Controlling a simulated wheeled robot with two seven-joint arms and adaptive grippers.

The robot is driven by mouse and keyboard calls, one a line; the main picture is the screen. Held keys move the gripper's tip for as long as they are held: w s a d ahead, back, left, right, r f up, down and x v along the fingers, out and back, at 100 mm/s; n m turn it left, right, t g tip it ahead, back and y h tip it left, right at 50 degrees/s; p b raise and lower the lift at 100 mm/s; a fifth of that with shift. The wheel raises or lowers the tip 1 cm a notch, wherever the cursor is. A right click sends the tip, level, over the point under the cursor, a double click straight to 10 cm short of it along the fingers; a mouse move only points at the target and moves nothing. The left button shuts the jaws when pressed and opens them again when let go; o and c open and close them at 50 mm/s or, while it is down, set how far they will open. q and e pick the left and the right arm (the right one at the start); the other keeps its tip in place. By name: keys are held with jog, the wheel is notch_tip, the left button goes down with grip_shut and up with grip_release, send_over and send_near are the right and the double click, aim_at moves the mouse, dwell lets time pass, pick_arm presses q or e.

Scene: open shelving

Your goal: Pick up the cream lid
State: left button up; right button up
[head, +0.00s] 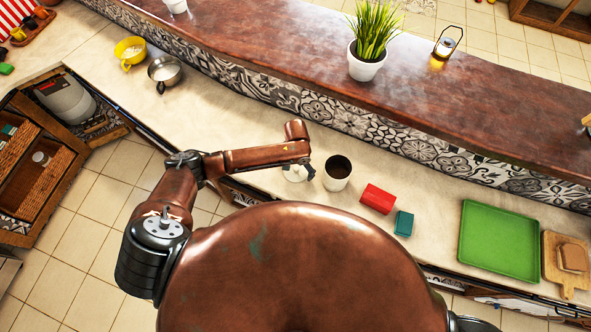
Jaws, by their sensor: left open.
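A small pale cream thing (293,174), which looks like the cream lid, lies on the counter left of a white cup with dark contents (338,170). My left forearm and wrist hide part of it. My left gripper (305,170) points down over the counter at this pale thing, with its jaws open. It is small and mostly covered by the wrist, so I cannot tell whether a finger touches the lid. My right gripper is out of view.
A red box (378,198), a teal box (404,223), a green tray (499,240) and a wooden board (554,262) lie to the right. A metal pan (164,72) and yellow cup (130,50) stand far left. A raised brown ledge (300,50) runs behind.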

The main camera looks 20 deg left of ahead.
pick_arm(q)
jog(key=shift+s, duration=0.1)
grip_shut()
dwell(1.2)
